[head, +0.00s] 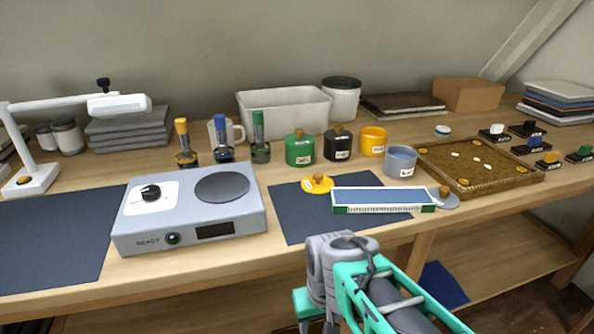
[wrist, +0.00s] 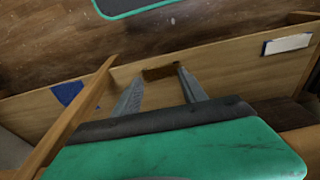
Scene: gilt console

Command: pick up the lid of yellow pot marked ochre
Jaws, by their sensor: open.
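The yellow pot (head: 372,141) stands open on the bench, right of the black pot, with a white label too small to read. A yellow lid (head: 317,183) with a wooden knob lies on the dark mat, in front of the green pot and at the left end of the white-and-green tray. My gripper's fingers (wrist: 157,88) are spread and empty in the wrist view, which faces the floor and lower shelf. In the head view my arm is at the bottom, in front of the bench; its fingertips are hidden there. The lid is outside the wrist view.
The white-and-green tray (head: 382,200) lies right of the lid. A hot plate (head: 190,208) stands left. Green (head: 299,151) and black (head: 338,145) lidded pots stand behind. A blue-grey pot (head: 400,162) is open; a grey lid (head: 444,198) lies near the bench edge.

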